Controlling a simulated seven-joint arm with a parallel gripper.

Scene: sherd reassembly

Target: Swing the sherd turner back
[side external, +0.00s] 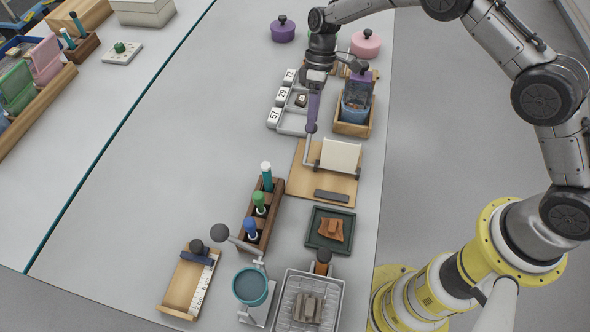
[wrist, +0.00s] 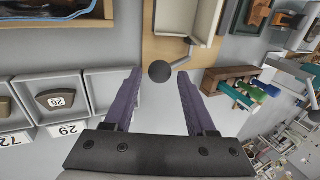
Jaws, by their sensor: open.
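The sherd turner appears to be the wooden board (side external: 347,187) with a cream flap (side external: 340,155) and a cranked grey lever (side external: 308,150) ending in a dark ball knob. The flap stands raised and tilted at the board's far part. A dark flat bar (side external: 331,196) lies on the near part. My gripper (side external: 312,122) points down above the knob end of the lever. In the wrist view, my open purple fingers (wrist: 160,78) stand either side of the ball knob (wrist: 159,71), with gaps visible; contact cannot be told. The cream flap (wrist: 192,18) shows beyond it.
A wooden box (side external: 353,127) with a blue container stands close right. Nearer are a rack (side external: 247,231) of coloured handles and a green tray (side external: 325,248). The table's left middle is clear.

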